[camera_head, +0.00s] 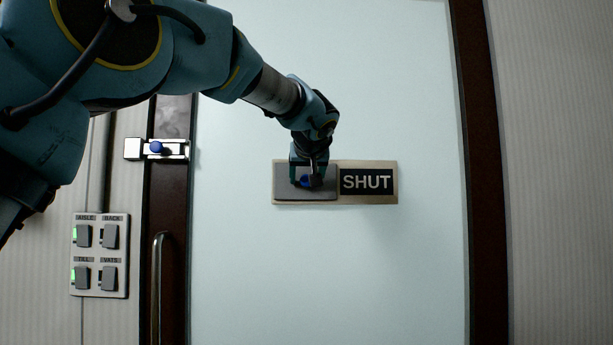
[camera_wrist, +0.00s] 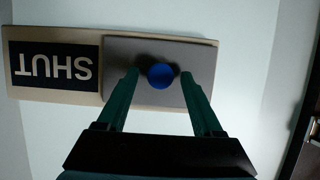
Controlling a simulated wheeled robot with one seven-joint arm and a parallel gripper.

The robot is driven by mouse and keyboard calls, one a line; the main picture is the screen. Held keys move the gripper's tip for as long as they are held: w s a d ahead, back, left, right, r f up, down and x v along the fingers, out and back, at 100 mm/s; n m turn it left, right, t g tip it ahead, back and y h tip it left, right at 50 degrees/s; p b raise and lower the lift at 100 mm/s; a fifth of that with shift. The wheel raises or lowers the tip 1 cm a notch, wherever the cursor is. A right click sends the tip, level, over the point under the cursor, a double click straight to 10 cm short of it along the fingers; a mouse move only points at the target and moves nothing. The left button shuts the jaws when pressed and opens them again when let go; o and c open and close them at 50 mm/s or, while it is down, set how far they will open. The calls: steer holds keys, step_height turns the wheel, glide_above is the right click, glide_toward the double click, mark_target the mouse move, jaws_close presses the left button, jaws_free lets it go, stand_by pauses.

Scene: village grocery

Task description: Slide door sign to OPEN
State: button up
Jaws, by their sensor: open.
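The door sign (camera_head: 368,201) is a beige board on the pale door, with a dark panel reading SHUT (camera_head: 368,182) showing at its right. A grey sliding cover (camera_head: 290,194) lies over the left part of the board and bears a blue knob (camera_head: 305,181). In the wrist view the sign appears upside down, with SHUT (camera_wrist: 52,66) at left and the blue knob (camera_wrist: 161,76) on the grey cover (camera_wrist: 205,58). My gripper (camera_wrist: 161,78) is open, its two green fingers on either side of the knob with a gap visible. Whatever is under the cover is hidden.
A bolt latch (camera_head: 157,149) with a blue knob sits on the dark door frame at left. Below it are a vertical door handle (camera_head: 157,290) and a panel of several switches (camera_head: 100,255). The door around the sign is clear.

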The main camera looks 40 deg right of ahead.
jaws_close()
stand_by(0.4)
stand_by(0.9)
